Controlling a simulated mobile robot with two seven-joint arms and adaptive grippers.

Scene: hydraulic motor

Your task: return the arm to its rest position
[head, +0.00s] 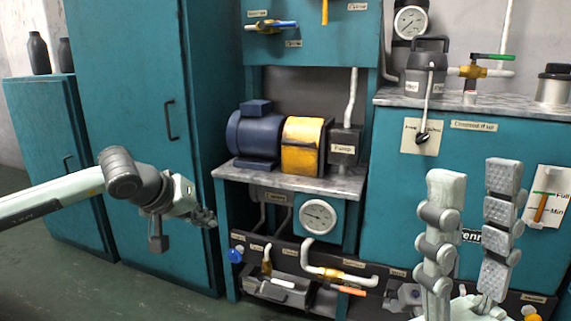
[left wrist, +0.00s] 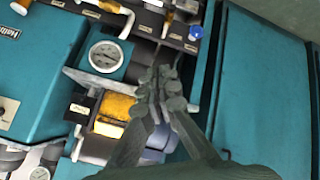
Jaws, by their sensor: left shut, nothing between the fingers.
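My left arm comes in from the left in the head view. Its gripper (head: 207,218) is in front of the tall teal cabinet, left of the motor bench. In the left wrist view the left gripper (left wrist: 162,85) has its fingers together with nothing between them. My right gripper (head: 474,175) is at the lower right of the head view. Its two grey fingers stand upright and wide apart, with nothing between them.
The blue motor (head: 254,132) and yellow coupling (head: 304,145) sit on the bench. A gauge (head: 318,215) and pipes with valves lie below. A teal cabinet (head: 140,110) stands behind my left arm. A lever (head: 426,105) stands at right. Green floor (head: 130,290) is clear at lower left.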

